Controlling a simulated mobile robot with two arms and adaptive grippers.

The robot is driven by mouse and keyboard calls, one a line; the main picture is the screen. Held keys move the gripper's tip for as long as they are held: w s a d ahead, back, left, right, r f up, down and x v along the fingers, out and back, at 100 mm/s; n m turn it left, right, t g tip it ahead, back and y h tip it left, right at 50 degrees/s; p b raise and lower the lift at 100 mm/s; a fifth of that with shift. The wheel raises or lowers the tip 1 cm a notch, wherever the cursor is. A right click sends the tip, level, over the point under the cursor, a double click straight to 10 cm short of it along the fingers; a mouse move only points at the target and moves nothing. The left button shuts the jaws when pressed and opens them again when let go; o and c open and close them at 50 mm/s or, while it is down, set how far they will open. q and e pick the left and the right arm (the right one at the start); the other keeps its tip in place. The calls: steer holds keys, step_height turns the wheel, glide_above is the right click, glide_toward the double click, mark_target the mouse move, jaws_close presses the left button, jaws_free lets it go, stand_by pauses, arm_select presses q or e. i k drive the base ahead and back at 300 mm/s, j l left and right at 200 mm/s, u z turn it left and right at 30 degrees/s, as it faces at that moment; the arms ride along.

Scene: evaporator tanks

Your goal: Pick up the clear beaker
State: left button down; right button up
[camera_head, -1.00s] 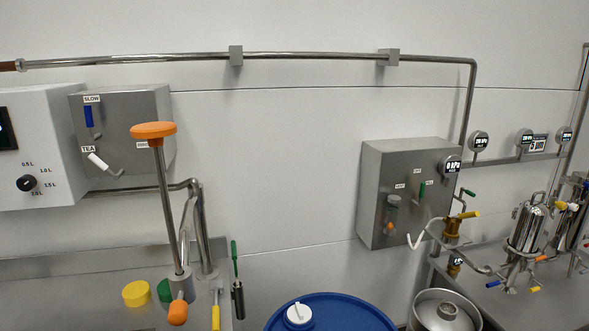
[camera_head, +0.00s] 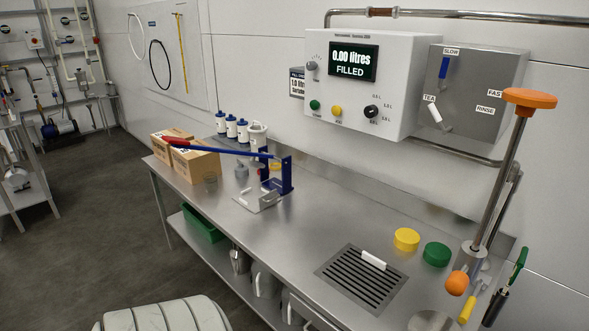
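Neither of my grippers is in view.
A slotted drain (camera_head: 345,279), a yellow lid (camera_head: 406,239) and a green lid (camera_head: 436,254) lie nearer. Open floor (camera_head: 90,240) is left of the bench.

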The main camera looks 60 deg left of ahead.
mark_target(211, 183)
steer(key=u, duration=2.45)
steer(key=i, duration=0.1)
steer(key=z, duration=0.05)
